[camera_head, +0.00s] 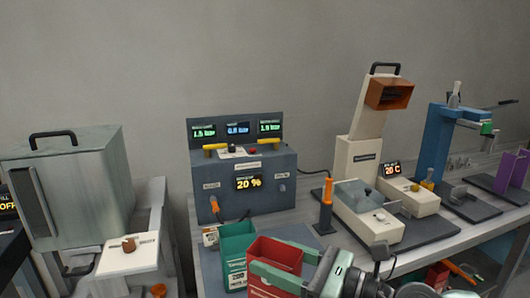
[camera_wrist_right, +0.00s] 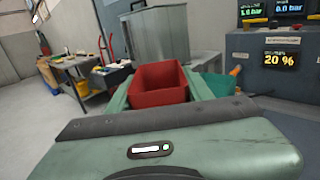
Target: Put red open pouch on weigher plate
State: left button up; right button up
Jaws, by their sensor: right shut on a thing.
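The red open pouch (camera_head: 277,254) is a box-like container with an open top. My right gripper (camera_head: 268,257) is shut on it, with one green finger along each side, and holds it upright at the front of the bench. The pouch fills the middle of the right wrist view (camera_wrist_right: 158,88) between the fingers. Its inside looks empty there. No weigher plate can be named for certain. A flat white plate (camera_head: 115,262) with a small brown knob-like piece on it projects at the left, in front of a grey cabinet. My left gripper is not in view.
A green open pouch (camera_head: 236,241) stands just left of the red one. Behind is a blue-grey control box (camera_head: 240,185) reading 20 %. An orange-handled tool (camera_head: 327,192) stands upright to the right, beside a cream machine (camera_head: 368,218). The grey cabinet (camera_head: 75,185) is at left.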

jog(key=s+d+f+m+t+h, duration=0.4)
jog(key=s+d+f+m+h, duration=0.2)
jog(key=d+f+h, duration=0.2)
jog(key=s+d+f+m+t+h, duration=0.5)
jog(key=s+d+f+m+h, duration=0.1)
jog(key=d+f+h, duration=0.1)
jog(key=shift+d+f+h, duration=0.4)
jog(key=shift+d+f, duration=0.25)
jog(key=shift+d, duration=0.55)
jog(key=shift+a+r, duration=0.1)
